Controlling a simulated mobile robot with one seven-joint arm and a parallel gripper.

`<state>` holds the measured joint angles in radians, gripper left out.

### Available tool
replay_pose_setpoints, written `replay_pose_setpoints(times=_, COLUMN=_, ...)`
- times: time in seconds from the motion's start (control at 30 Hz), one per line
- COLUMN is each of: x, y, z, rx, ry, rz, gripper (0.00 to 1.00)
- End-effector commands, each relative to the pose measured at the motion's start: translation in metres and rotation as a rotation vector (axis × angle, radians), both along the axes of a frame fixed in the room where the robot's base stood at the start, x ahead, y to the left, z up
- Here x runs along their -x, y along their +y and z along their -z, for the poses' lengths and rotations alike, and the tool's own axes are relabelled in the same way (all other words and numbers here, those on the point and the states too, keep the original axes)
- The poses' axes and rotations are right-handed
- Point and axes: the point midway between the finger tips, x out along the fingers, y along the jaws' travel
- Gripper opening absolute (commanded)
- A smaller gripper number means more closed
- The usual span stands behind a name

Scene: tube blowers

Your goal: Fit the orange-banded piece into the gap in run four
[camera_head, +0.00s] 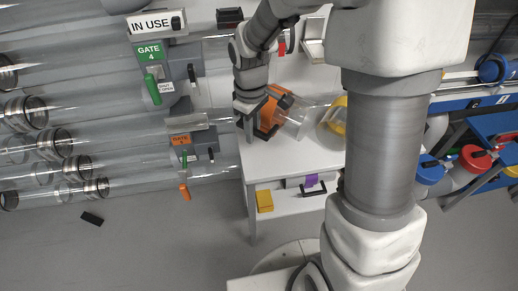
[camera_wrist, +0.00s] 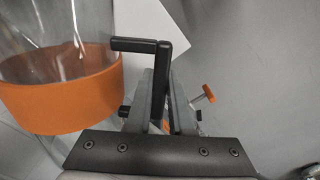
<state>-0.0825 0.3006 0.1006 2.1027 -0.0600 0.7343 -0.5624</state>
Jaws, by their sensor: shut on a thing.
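The orange-banded piece (camera_head: 269,116) is a clear tube with a wide orange band and a black handle. It is at the white table's left side; I cannot tell whether it touches the top. In the wrist view the orange band (camera_wrist: 62,97) is on the left, beside my fingers. My gripper (camera_wrist: 167,85) is shut on the black L-shaped handle (camera_wrist: 140,45). My gripper also shows in the head view (camera_head: 250,112), partly hiding the piece. A green "GATE 4" sign (camera_head: 149,52) hangs on the clear tube runs at left. I cannot make out the gap in run four.
The white table (camera_head: 285,158) also bears a yellow-banded clear piece (camera_head: 338,117), partly behind my arm. An orange gate sign (camera_head: 180,139) with levers is on the lower runs. An "IN USE" sign (camera_head: 150,24) is above. A black object (camera_head: 92,218) lies on the floor.

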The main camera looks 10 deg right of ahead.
Motion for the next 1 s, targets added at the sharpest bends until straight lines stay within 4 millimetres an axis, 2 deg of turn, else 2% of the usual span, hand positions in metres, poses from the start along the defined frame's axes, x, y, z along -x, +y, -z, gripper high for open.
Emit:
replay_pose_setpoints(times=0.03, x=0.000, y=0.000, z=0.013, rx=0.000, ry=0.001, rz=0.000, gripper=0.00)
replay_pose_setpoints(times=0.23, x=0.000, y=0.000, z=0.033, rx=-0.001, ry=-0.001, rz=0.000, gripper=0.00)
replay_pose_setpoints(times=0.47, x=0.000, y=0.000, z=0.070, rx=0.000, ry=0.000, rz=0.001, gripper=0.00)
replay_pose_setpoints(times=0.87, x=-0.001, y=0.000, z=0.074, rx=-0.001, ry=-0.002, rz=0.002, gripper=0.00)
replay_pose_setpoints(times=0.9, x=0.000, y=0.000, z=0.074, rx=-0.001, ry=-0.001, rz=0.002, gripper=0.25)
replay_pose_setpoints(times=1.0, x=0.000, y=0.000, z=0.074, rx=-0.001, ry=-0.001, rz=0.002, gripper=0.43)
